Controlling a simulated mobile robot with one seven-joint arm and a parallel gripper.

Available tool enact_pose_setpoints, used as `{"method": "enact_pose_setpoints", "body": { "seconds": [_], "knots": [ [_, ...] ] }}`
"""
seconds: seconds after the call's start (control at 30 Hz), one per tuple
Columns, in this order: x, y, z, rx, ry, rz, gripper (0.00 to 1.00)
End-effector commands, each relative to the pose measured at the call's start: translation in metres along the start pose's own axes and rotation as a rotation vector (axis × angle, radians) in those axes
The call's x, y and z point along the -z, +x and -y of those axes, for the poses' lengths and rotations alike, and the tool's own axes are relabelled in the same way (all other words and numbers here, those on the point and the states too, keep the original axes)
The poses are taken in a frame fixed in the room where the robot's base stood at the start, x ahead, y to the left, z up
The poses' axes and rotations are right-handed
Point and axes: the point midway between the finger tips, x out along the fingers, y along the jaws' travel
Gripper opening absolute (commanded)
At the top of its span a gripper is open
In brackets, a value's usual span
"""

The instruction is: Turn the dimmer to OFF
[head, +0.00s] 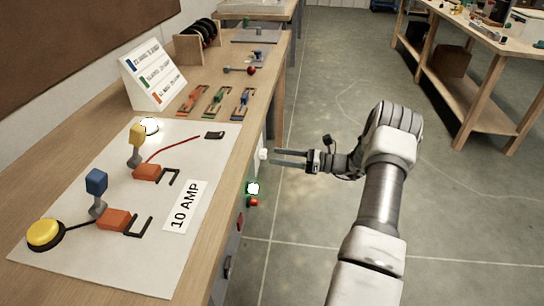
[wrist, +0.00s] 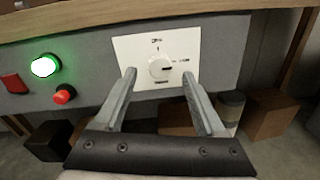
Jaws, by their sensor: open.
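The dimmer is a round white knob (wrist: 160,68) on a white plate (wrist: 126,50) on the front panel of the workbench. Small labels stand above, right of and below the knob; they are too small to read surely. A dark mark on the knob points to the right in the wrist view. In the head view the knob (head: 263,154) sticks out from the bench front. My gripper (head: 274,157) is open, its fingers pointing at the knob. In the wrist view my gripper's fingertips (wrist: 159,72) are on either side of the knob, apart from it.
A lit green button (wrist: 45,66), a red button (wrist: 64,94) and a red switch (wrist: 14,83) are left of the plate. Boxes stand below the panel. The floor behind my arm is clear.

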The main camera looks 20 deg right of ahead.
Motion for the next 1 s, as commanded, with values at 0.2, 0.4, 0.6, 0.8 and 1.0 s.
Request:
{"method": "enact_pose_setpoints", "body": {
  "seconds": [0.2,0.4,0.6,0.8,1.0],
  "knots": [
    [0.000,0.025,0.000,-0.001,-0.001,-0.001,0.73],
    [0.000,0.029,0.000,0.000,-0.001,0.000,0.73],
    [0.000,0.029,0.000,0.000,-0.001,0.000,0.65],
    [0.000,0.029,0.000,0.000,-0.001,0.000,0.29],
    [0.000,0.029,0.000,0.000,0.000,0.000,0.00]
  ]
}}
